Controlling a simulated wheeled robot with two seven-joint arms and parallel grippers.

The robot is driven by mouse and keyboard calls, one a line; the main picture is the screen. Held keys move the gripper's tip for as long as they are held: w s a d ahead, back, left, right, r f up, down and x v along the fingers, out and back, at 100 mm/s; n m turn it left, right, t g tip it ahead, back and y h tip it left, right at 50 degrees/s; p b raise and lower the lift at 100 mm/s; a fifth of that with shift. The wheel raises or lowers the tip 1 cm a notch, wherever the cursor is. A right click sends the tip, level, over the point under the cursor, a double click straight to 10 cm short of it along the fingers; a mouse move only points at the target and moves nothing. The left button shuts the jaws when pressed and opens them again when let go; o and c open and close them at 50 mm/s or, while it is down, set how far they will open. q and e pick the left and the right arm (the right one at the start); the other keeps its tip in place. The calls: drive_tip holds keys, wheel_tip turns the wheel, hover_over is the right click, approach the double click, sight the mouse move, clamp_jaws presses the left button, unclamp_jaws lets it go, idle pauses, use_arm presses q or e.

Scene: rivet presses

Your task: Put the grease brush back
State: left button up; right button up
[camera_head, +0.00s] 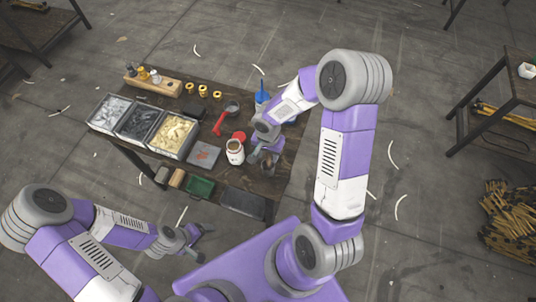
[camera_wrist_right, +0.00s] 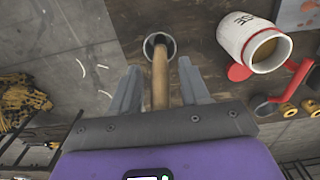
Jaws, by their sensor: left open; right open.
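The grease brush shows as a wooden handle (camera_wrist_right: 160,85) in the right wrist view. Its lower end is inside a small round metal cup (camera_wrist_right: 151,41). My right gripper (camera_wrist_right: 160,72) is open, with one finger on each side of the handle and gaps to both. The bristles are hidden. In the head view my right gripper (camera_head: 263,156) is over the right side of the table by the cup (camera_head: 268,165). A white grease pot (camera_head: 235,156), brown inside, stands just left of it; it also shows in the wrist view (camera_wrist_right: 240,35). My left gripper (camera_head: 200,240) is open and empty, off the table's front.
A red lid (camera_head: 238,135) and a red-handled tool (camera_head: 219,125) lie behind the pot. Bins (camera_head: 172,134) of parts fill the table's left side. A blue bottle (camera_head: 262,96) stands behind my right gripper. A green tray (camera_head: 199,187) is at the front edge.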

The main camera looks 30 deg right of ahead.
wheel_tip(320, 180, up, 10)
drive_tip(key=shift+a+r+p, duration=0.1)
drive_tip(key=shift+a+p, duration=0.05)
drive_tip(key=shift+p, duration=0.5)
drive_tip(key=s+a+f+n+y, duration=0.2)
drive_tip(key=s+a+f, duration=0.3)
drive_tip(key=f, duration=0.5)
drive_tip(key=s+a+f+n+y, duration=0.2)
drive_tip(key=s+a+f+n, duration=0.3)
drive_tip(key=f, duration=0.6)
drive_tip(key=s+a, duration=0.1)
drive_tip(key=a, duration=0.1)
drive_tip(key=shift+a+t, duration=0.3)
drive_tip(key=shift+a, duration=0.05)
drive_tip(key=shift+f, duration=0.15)
